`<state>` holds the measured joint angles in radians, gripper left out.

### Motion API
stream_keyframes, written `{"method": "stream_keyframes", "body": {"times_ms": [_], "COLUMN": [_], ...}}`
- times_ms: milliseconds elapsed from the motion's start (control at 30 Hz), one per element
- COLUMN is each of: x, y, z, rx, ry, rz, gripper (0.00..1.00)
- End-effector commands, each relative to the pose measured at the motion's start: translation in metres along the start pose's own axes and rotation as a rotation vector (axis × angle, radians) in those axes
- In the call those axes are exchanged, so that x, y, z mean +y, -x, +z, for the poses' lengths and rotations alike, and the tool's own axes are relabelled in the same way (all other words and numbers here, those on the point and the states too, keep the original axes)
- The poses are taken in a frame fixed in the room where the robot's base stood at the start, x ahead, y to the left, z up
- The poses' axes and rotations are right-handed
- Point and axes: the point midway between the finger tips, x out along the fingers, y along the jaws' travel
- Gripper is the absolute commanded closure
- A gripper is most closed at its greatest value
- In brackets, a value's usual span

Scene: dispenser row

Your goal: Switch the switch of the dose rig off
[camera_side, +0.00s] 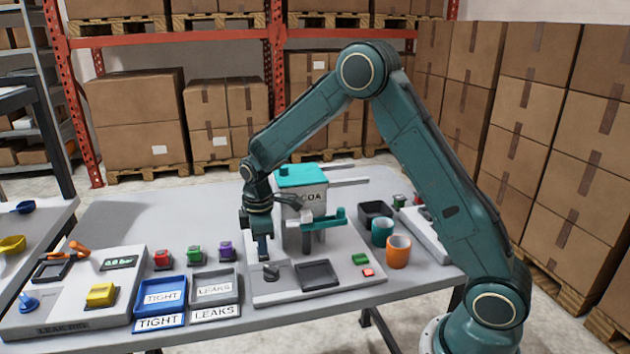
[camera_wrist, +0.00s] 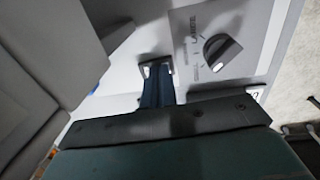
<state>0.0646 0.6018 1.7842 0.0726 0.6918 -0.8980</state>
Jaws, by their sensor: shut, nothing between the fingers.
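The dose rig (camera_side: 345,245) is a grey plate carrying a hopper (camera_side: 302,200) with a teal lid and partly hidden lettering that ends in "COA". My gripper (camera_side: 263,256) points down, shut and empty, just above and behind the switch. In the wrist view my gripper's fingers (camera_wrist: 157,85) are left of the switch, apparently apart from it.
Teal and orange cups (camera_side: 398,251) stand further right. Blue and grey labelled trays (camera_side: 160,295) and another rig (camera_side: 75,300) are left.

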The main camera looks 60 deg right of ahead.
Motion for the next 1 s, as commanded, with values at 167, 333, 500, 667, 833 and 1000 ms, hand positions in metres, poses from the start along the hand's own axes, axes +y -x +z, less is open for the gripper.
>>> {"method": "stream_keyframes", "body": {"times_ms": [167,333,500,667,833,1000], "x": [0.001,0.000,-0.001,-0.003,-0.005,-0.006], "y": [0.003,0.014,0.035,0.061,0.091,0.117], "z": [0.000,-0.001,-0.001,-0.001,-0.001,0.000], "rx": [0.001,0.003,0.003,0.003,0.004,0.002], "ry": [-0.001,0.000,0.000,0.001,0.001,0.000], "rz": [0.002,0.004,0.003,0.003,0.003,0.003], "gripper": [1.00,1.00,1.00,1.00,1.00,1.00]}}
